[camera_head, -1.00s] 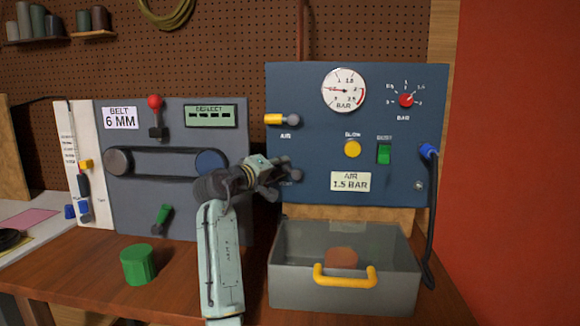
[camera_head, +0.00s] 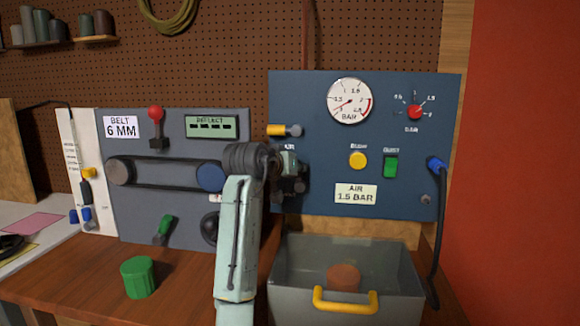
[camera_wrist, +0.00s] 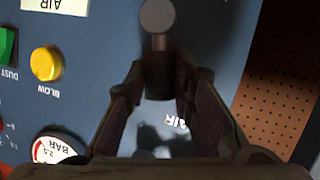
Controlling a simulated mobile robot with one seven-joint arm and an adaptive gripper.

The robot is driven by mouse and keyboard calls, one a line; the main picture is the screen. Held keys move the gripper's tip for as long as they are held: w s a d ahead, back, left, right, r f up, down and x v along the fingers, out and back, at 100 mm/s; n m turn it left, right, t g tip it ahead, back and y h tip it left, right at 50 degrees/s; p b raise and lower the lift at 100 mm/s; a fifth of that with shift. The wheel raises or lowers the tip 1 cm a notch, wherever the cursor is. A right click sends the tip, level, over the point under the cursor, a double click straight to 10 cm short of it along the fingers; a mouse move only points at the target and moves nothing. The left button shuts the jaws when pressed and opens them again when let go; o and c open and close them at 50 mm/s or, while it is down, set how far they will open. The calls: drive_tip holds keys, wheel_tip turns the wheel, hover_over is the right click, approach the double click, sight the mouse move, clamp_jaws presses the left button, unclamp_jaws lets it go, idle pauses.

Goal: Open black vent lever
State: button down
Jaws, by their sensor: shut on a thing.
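The black vent lever (camera_wrist: 158,72) shows in the wrist view as a short dark bar running from a round grey pivot (camera_wrist: 157,16) down between my fingertips. My gripper (camera_wrist: 160,82) is shut on it, one finger on each side. In the head view, my gripper (camera_head: 290,182) is at the left part of the blue air panel (camera_head: 320,155), below the yellow-handled air valve (camera_head: 283,130). My gripper and wrist hide most of the lever there, so its exact angle is hard to tell.
Right of my gripper are a yellow button (camera_head: 358,160), a green switch (camera_head: 391,167) and a blue plug with hose (camera_head: 434,164). A grey bin (camera_head: 390,290) stands below. The belt panel (camera_head: 130,215) is left. A green knob-like cylinder (camera_head: 139,277) sits on the table.

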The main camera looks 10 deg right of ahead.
drive_tip(key=shift+s+d+r+m+y+p, duration=0.15)
drive_tip(key=shift+d+m+y+p, duration=0.15)
drive_tip(key=shift+d+m+y, duration=0.35)
drive_tip(key=c, duration=1.4)
unclamp_jaws()
drive_tip(key=shift+o, duration=0.2)
drive_tip(key=shift+a, duration=0.1)
drive_tip(key=v, duration=1.2)
